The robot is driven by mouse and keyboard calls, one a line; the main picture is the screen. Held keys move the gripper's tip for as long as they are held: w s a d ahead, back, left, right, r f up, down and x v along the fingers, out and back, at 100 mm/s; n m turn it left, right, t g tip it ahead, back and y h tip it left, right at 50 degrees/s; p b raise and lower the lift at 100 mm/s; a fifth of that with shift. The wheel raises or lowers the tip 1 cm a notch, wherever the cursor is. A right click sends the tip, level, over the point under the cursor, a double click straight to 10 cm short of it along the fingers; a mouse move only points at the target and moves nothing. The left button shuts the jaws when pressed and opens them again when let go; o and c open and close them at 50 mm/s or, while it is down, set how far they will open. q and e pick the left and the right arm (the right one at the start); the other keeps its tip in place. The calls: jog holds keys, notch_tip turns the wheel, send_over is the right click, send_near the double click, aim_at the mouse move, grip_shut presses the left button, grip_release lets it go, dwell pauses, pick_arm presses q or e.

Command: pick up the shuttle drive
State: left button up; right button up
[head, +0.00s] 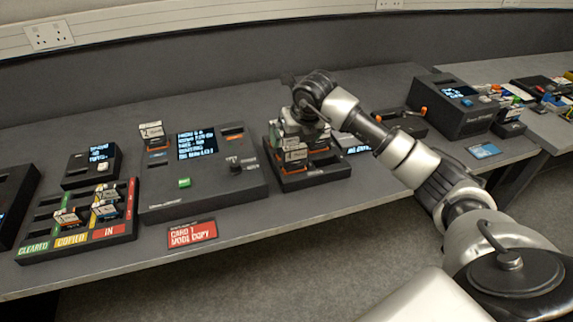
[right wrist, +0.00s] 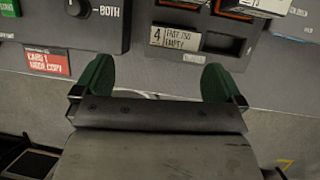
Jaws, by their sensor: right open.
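Several white-and-orange drive cartridges (head: 293,156) sit in a dark slotted rack (head: 322,178) on the bench in the head view. I cannot tell which of them is the shuttle drive. My right gripper (head: 303,118) is above this rack, partly hiding its back. In the right wrist view my right gripper (right wrist: 157,82) is open, its green fingertips wide apart with nothing between them. My left gripper is not in view.
A console (head: 205,185) with a lit screen stands left of the rack. A tray (head: 125,228) marked CLEARED, COPIED and IN holds several cartridges. A red card (head: 192,235) lies at the bench front. Another screen unit (head: 450,112) stands to the right.

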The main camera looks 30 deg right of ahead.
aim_at(295, 147)
jog(key=shift+h, duration=0.5)
jog(key=f, duration=0.1)
jog(key=w+d+f, duration=0.2)
jog(key=f, duration=0.1)
jog(key=shift+d+p, duration=0.2)
jog(key=shift+p, duration=0.15)
jog(key=shift+a+p+x, duration=0.15)
jog(key=shift+p+x, duration=0.2)
jog(key=shift+x, duration=1.05)
jog(key=shift+a+p+x, duration=0.2)
jog(key=shift+p+x, duration=0.1)
jog(key=shift+x, duration=1.05)
jog(key=shift+s+f, duration=0.1)
jog(key=shift+c, duration=0.5)
jog(key=c, duration=1)
jog(key=shift+r, duration=0.2)
